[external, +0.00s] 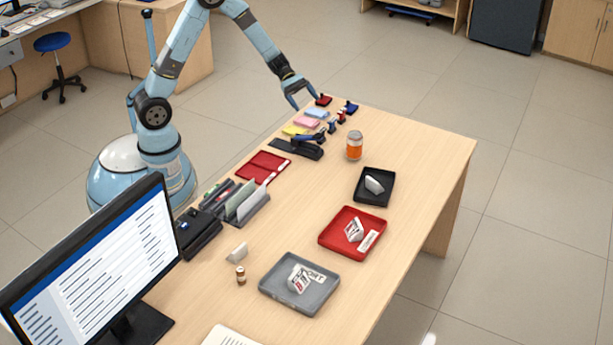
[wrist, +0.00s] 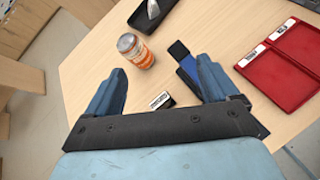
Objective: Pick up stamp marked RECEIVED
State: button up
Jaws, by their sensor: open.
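My gripper (external: 304,99) hangs open and empty over the far end of the counter, by a group of small stamps. In the wrist view my gripper (wrist: 161,70) has its two blue fingers spread. A dark stamp with a white printed label (wrist: 160,101) lies between them, partly hidden by the gripper body; its word is too small to read. In the external view a red stamp (external: 323,100), a blue one (external: 351,107) and other small red and blue stamps (external: 340,117) stand near the gripper. I cannot tell which is marked RECEIVED.
A stapler (external: 310,152), sticky pads (external: 307,122) and an open red case (external: 262,165) lie close by. Black, red (external: 325,238) and grey trays sit along the right side.

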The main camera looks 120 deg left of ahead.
aim_at(332, 120)
jog(key=s+a+f+n+y, duration=0.1)
jog(key=s+a+f+n, duration=0.1)
jog(key=a+f, duration=0.1)
jog(key=s+a+f+n+t+y, duration=0.1)
jog(key=s+a+f+n+y, duration=0.1)
jog(key=a, duration=0.4)
jog(key=s+a+f+n+t+y, duration=0.1)
jog(key=s+a+f+n, duration=0.1)
jog(key=a+f, duration=0.3)
jog(key=shift+s+n, duration=0.4)
jog(key=shift+n, duration=0.4)
jog(key=shift+w+f, duration=0.1)
jog(key=shift+f, duration=0.05)
jog(key=x, duration=1.3)
jog(key=shift+w, duration=0.2)
jog(key=shift+c, duration=0.2)
jog(key=c, duration=1)
